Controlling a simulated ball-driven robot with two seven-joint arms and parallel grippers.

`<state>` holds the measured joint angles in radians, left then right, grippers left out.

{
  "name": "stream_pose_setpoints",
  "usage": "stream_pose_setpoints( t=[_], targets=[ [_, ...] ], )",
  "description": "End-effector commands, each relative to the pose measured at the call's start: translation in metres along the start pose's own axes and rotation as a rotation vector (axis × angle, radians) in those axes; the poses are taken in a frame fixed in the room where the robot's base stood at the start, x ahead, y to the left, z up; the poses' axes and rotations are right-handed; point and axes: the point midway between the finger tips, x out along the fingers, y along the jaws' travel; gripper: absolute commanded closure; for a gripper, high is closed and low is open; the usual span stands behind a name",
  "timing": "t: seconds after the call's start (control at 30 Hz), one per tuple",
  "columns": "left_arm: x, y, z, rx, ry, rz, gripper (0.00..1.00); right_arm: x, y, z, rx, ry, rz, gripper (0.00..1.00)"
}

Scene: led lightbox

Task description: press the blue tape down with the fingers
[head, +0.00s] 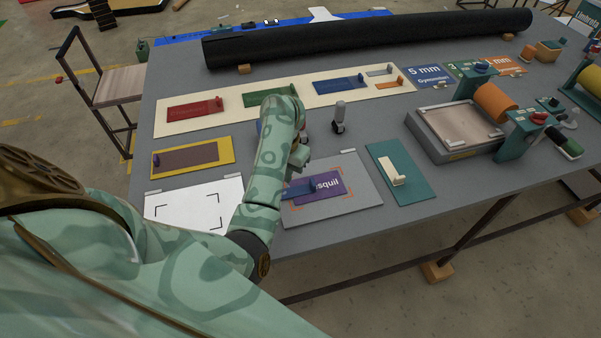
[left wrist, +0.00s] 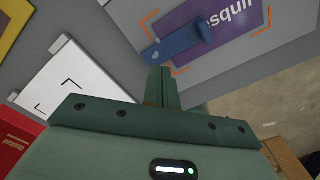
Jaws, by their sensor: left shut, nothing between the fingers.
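The blue tape (head: 299,191) is a short strip with a raised end, lying over the left part of a purple card (head: 326,182) that reads "squil". The card lies on a grey board with orange corner marks (head: 358,195). In the left wrist view the blue tape (left wrist: 180,43) and the purple card (left wrist: 235,30) are at the top. My left gripper (head: 298,160) is just behind the tape, pointing down, partly hidden by its own arm. Its fingers (left wrist: 160,86) are together and empty, close to the tape; contact cannot be told. My right gripper is not in view.
A white sheet with black corner marks (head: 188,212) lies left of the board, a teal plate with a cream strip (head: 412,190) right of it. Behind are a cream panel (head: 235,122) with coloured samples and a black roll (head: 370,38). A roller stand (head: 455,130) is at right.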

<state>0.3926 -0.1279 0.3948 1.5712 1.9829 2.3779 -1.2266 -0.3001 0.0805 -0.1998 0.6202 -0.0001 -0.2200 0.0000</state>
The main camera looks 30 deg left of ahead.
Motion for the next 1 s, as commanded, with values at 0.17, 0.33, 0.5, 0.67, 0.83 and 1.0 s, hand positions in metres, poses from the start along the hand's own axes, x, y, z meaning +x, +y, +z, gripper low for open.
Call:
stream_pose_setpoints(
  t=[0.17, 0.33, 0.5, 0.67, 0.83, 1.0],
  targets=[
    [0.000, 0.000, 0.000, 0.000, 0.000, 0.000, 1.00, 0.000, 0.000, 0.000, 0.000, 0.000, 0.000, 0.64],
    [0.004, 0.000, 0.000, 0.000, 0.000, -0.001, 1.00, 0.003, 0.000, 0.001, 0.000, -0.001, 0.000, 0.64],
    [0.010, -0.001, 0.000, -0.001, 0.000, -0.001, 1.00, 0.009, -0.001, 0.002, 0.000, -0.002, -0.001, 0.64],
    [0.016, 0.000, 0.000, 0.000, 0.000, -0.001, 1.00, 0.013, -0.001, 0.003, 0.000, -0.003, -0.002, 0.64],
    [0.022, 0.000, 0.000, 0.000, 0.000, -0.001, 1.00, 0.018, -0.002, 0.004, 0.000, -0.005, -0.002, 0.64],
    [0.028, -0.001, 0.000, 0.000, 0.000, -0.001, 1.00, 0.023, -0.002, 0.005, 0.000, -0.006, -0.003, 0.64]
  ],
)
